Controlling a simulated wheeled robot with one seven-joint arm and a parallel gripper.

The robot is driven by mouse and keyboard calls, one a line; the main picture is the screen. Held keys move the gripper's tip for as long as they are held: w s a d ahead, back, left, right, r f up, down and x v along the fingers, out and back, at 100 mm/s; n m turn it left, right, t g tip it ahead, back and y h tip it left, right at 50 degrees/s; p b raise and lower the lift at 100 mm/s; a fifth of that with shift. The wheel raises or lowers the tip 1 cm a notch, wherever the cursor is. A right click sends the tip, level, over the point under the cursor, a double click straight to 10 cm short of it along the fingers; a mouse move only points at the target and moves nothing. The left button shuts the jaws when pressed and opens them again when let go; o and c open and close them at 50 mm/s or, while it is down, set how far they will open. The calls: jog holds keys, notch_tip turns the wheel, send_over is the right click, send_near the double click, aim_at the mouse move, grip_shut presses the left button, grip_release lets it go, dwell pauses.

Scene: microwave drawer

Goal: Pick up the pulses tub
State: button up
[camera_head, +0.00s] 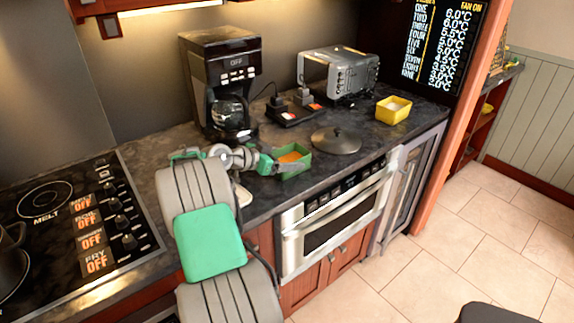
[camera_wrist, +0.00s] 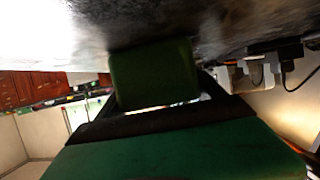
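A small green tub (camera_head: 303,161) with orange contents stands near the counter's front edge, just right of my gripper (camera_head: 285,163); I take it to be the pulses tub, though no label is readable. A grey finger passes across its near side and hides part of it. In the wrist view the dark green tub (camera_wrist: 155,75) fills the middle, close in front of the gripper (camera_wrist: 160,105), with a dark finger toward each side. I cannot tell whether the fingers press on it. The tub seems to be at counter level.
A dark round lid (camera_head: 336,141) lies right of the tub, with a yellow tub (camera_head: 393,110) farther right. A coffee maker (camera_head: 220,85), a toaster oven (camera_head: 338,75) and a black tray with plugs (camera_head: 293,110) stand behind. The hob (camera_head: 75,220) is at left; a microwave drawer (camera_head: 340,215) is below.

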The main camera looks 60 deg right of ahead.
jog(key=c, duration=1)
